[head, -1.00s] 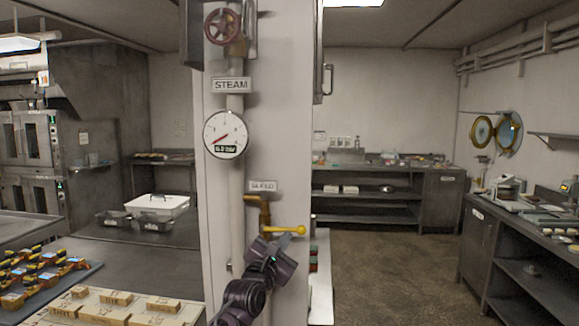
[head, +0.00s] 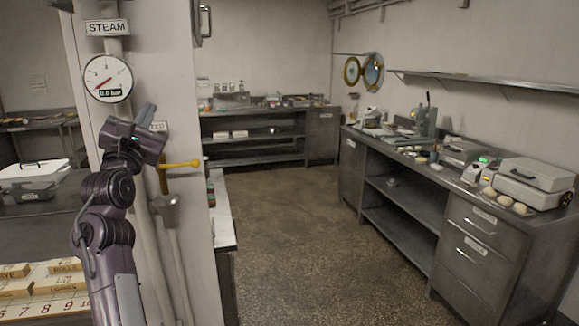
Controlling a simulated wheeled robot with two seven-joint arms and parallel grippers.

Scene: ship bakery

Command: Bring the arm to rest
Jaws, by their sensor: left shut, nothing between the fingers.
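My left arm rises from the lower left of the head view, dark purple-grey, in front of the white pillar. Its gripper (head: 147,116) is at the top of the arm, pointing up and away, just below and right of the round steam gauge (head: 107,79). It is shut and holds nothing. The yellow valve handle (head: 182,164) sticks out to the right, a little below and right of the gripper, and looks apart from it. The gripper partly hides the small label on the pillar. My right gripper is not in view.
The white pillar (head: 160,60) with its pipes stands close at the left. A counter (head: 55,270) with wooden word blocks and a numbered board lies at lower left. A steel counter (head: 470,205) with scales and dough balls runs along the right. The brown floor (head: 290,230) between is clear.

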